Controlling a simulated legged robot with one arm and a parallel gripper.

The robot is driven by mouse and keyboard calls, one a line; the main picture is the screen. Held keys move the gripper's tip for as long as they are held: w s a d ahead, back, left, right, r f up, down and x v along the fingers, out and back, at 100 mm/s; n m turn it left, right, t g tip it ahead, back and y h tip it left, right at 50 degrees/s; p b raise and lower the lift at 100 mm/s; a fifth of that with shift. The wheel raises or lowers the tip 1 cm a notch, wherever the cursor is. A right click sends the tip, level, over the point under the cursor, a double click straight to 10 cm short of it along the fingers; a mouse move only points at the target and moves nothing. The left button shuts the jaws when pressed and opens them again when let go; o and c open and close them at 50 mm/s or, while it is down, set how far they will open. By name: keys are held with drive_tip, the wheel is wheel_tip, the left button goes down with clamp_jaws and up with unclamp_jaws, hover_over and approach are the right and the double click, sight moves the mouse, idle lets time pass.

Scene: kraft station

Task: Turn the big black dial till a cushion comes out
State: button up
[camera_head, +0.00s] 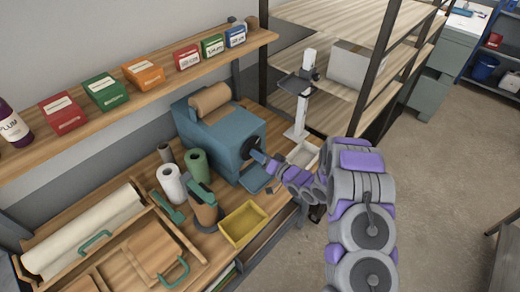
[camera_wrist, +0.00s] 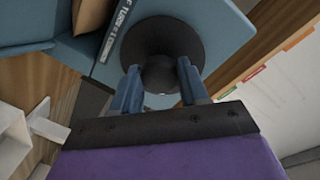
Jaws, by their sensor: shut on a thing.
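The blue machine (camera_head: 213,130) stands on the wooden bench with a roll of brown kraft paper (camera_head: 210,99) on top. In the head view my gripper (camera_head: 262,157) reaches the machine's front from the right. A blue tray (camera_head: 256,180) sits below the dial. I see no cushion in it.
A white scale-like stand (camera_head: 302,105) is behind. A shelf (camera_head: 130,88) with coloured boxes runs above. Open floor lies right.

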drive_tip(key=m+p, duration=0.2)
drive_tip(key=m, duration=0.2)
drive_tip(key=m+p, duration=0.3)
drive_tip(key=m, duration=0.1)
drive_tip(key=shift+w+d+r+g, duration=0.15)
drive_tip(key=shift+g, duration=0.25)
drive_tip(key=shift+m+p, duration=0.3)
drive_tip(key=shift+p, duration=0.05)
drive_tip(key=o, duration=1.1)
drive_tip(key=shift+w+d+y, duration=0.1)
drive_tip(key=shift+y, duration=0.2)
drive_tip(key=b+v, duration=0.2)
drive_tip(key=v, duration=1.5)
drive_tip(key=shift+d, duration=0.2)
drive_tip(key=shift+c, duration=0.2)
